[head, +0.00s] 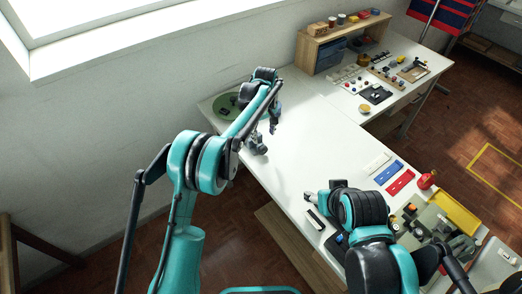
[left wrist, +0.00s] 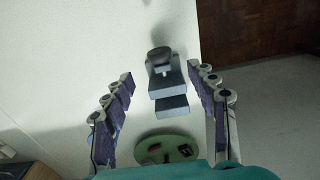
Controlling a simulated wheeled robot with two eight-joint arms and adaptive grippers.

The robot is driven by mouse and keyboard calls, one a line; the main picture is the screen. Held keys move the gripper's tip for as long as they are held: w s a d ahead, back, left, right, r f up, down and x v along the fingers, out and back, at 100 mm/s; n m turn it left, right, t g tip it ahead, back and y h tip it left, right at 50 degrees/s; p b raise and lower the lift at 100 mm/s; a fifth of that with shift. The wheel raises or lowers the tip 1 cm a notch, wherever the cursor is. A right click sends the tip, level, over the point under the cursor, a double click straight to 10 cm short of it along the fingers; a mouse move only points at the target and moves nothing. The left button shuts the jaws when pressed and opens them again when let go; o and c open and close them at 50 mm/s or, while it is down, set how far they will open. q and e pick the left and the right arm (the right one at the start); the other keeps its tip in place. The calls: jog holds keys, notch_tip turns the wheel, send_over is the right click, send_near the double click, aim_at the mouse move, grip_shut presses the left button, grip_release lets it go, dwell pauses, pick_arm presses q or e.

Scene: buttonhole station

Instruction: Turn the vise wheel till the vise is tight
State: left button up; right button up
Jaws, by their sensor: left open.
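The small grey vise (head: 258,147) stands near the left edge of the white table. In the left wrist view the vise (left wrist: 168,88) shows stepped grey jaws, with a dark round part (left wrist: 159,58), seemingly its wheel, at the end by the table edge. My left gripper (head: 273,126) is above the table by the vise. In the left wrist view its purple-padded fingers (left wrist: 166,92) are wide apart, the vise showing between them with nothing gripped. I cannot tell how high they are above it. My right gripper (head: 311,196) is mostly hidden by its own arm.
A green round mat (head: 222,107) with small items lies at the table's far left. A wooden shelf (head: 312,46) stands at the back. Blue (head: 388,173) and red (head: 401,183) trays and a yellow bin (head: 457,212) are at right. The middle table is clear.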

aim_at(261, 149)
pick_arm(q)
jog(key=shift+d+f, duration=0.1)
jog(key=shift+f, duration=0.7)
notch_tip(261, 149, down, 7)
jog(key=shift+f+b, duration=0.1)
jog(key=shift+b, duration=1)
jog(key=c, duration=1.2)
jog(key=shift+o, duration=0.2)
jog(key=shift+a+h, duration=0.2)
jog(key=shift+h, duration=0.1)
jog(key=shift+s+a+t+h+b, duration=0.15)
jog(key=shift+t+h+b, duration=0.15)
jog(key=shift+t+h, duration=0.2)
jog(key=shift+s+a+t+h+b, duration=0.1)
jog(key=shift+t+h+b, duration=0.2)
jog(key=shift+t+h, duration=0.15)
jog(key=shift+s+a+f+t+h+b, duration=0.1)
jog(key=shift+t+h+b, duration=0.4)
jog(key=shift+h, duration=0.3)
jog(key=shift+a+f+t+h+b, duration=0.1)
jog(key=shift+t+h+b, duration=0.25)
jog(key=shift+h+b, duration=0.3)
